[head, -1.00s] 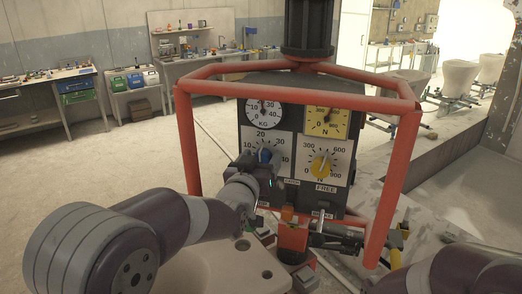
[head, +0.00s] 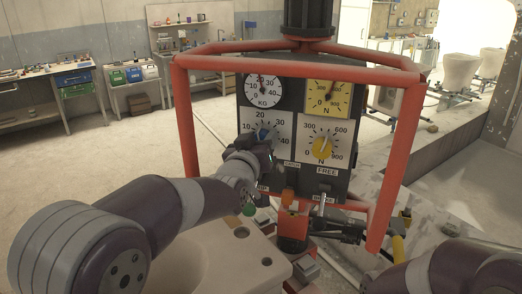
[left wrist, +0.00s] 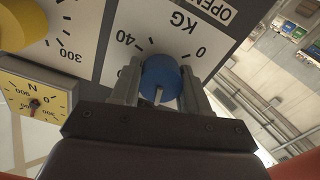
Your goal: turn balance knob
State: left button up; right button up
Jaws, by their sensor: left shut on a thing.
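The blue knob (head: 266,132) sits on a white dial plate (head: 284,122) marked in KG, at the left of the dark control panel. My left gripper (head: 261,144) is shut on this knob. In the left wrist view the knob (left wrist: 160,80) sits between the two fingers (left wrist: 160,90). The dial appears upside down there, with 40 to the left and 0 to the right. A pale pointer mark on the knob points down toward the gripper body, which hides that part of the scale. My right gripper is not in view.
A yellow knob (head: 324,146) is on the plate to the right. A round KG gauge (head: 262,90) and a yellow N gauge (head: 327,95) are above. A red tube frame (head: 185,130) surrounds the panel. Workbenches (head: 40,90) stand far back across open floor.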

pick_arm(q)
jog(key=o, duration=1)
jog(key=shift+o, duration=0.2)
jog(key=shift+s, duration=0.2)
jog(key=b+v, duration=0.4)
jog(key=v, duration=0.8)
jog(key=shift+s+a, duration=0.15)
